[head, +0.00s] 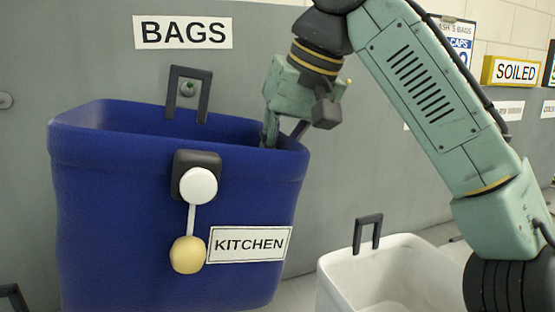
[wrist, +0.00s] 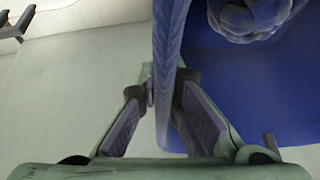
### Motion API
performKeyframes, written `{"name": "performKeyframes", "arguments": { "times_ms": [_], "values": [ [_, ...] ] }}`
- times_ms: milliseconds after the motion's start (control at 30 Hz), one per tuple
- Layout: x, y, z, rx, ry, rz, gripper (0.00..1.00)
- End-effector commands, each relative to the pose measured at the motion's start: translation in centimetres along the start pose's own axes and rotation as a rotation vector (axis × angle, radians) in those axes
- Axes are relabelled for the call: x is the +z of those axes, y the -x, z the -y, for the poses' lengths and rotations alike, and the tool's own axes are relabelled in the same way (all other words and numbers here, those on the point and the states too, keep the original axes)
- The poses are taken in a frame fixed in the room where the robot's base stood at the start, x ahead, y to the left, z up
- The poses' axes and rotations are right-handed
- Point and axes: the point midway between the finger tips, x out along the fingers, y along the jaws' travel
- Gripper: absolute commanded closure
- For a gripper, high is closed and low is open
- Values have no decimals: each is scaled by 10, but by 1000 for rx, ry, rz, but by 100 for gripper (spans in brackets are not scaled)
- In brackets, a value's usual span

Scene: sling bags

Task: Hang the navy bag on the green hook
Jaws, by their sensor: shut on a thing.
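The navy bag (head: 170,240) is a large open-topped tub with a KITCHEN label, filling the left of the head view, upright and slightly tilted. Its dark handle loop (head: 174,92) stands up at the back rim. My gripper (head: 270,138) is at the bag's right rim. In the wrist view, its fingers (wrist: 166,100) are shut on the bag's thin wall (wrist: 170,45).
A BAGS sign (head: 183,32) is on the grey wall above. A white bin (head: 335,285) with a dark handle stands at lower right. A yellow-framed SOILED sign (head: 515,71) is at far right. Bundled blue contents (wrist: 245,18) show inside the bag in the wrist view.

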Motion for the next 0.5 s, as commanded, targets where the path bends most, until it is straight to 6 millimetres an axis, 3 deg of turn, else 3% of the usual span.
{"name": "performKeyframes", "arguments": {
  "times_ms": [500],
  "values": [
    [-28, -13, 0, -2, -1, -1, 100]
  ]
}}
